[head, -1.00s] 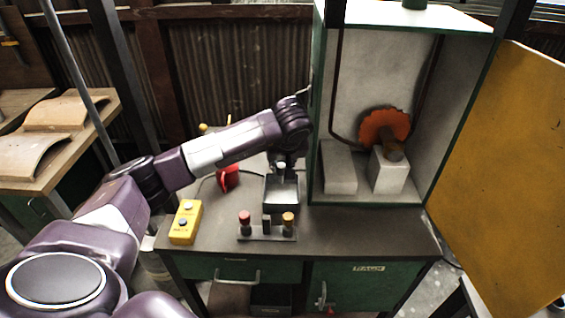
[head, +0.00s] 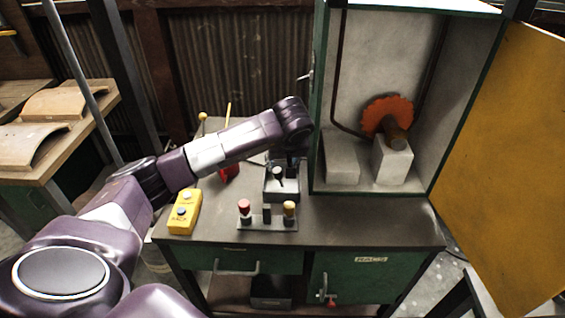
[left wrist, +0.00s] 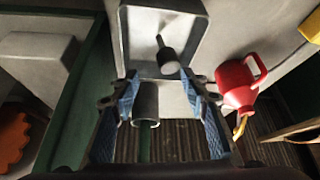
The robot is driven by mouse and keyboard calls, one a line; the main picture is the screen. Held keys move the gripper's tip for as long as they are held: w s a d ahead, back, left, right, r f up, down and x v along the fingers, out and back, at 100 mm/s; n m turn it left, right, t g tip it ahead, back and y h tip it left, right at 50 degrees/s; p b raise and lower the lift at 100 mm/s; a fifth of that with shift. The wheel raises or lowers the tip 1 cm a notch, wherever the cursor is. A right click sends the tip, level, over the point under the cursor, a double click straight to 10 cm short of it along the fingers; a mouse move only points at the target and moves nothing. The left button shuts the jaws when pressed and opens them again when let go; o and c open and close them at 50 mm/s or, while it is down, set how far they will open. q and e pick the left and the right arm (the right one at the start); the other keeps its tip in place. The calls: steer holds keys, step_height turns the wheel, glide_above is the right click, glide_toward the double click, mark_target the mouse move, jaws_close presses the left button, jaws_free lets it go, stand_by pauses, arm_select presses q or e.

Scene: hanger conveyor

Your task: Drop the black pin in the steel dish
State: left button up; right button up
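The steel dish (head: 283,196) stands on the dark bench top beside the cabinet. It also shows at the top of the left wrist view (left wrist: 129,40). The black pin (left wrist: 169,62), a dark knob with a thin stem, shows tilted within the dish's outline; whether it rests on the bottom I cannot tell. It also shows over the dish in the head view (head: 279,173). My left gripper (left wrist: 162,84) is over the dish, its blue-padded fingers spread apart with nothing between the tips. My right gripper is not in view.
A rack (head: 267,226) with a red-topped and a yellow-topped pin stands in front of the dish. A yellow button box (head: 184,212) and a red can (left wrist: 237,85) are to the left. The open cabinet (head: 420,181) stands close on the right.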

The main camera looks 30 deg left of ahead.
arm_select(q)
steer(key=shift+r, duration=0.15)
steer(key=v, duration=1.1)
steer(key=shift+s+d+r, duration=0.15)
steer(key=shift+s+r, duration=0.05)
steer(key=shift+r, duration=0.05)
stand_by(0.3)
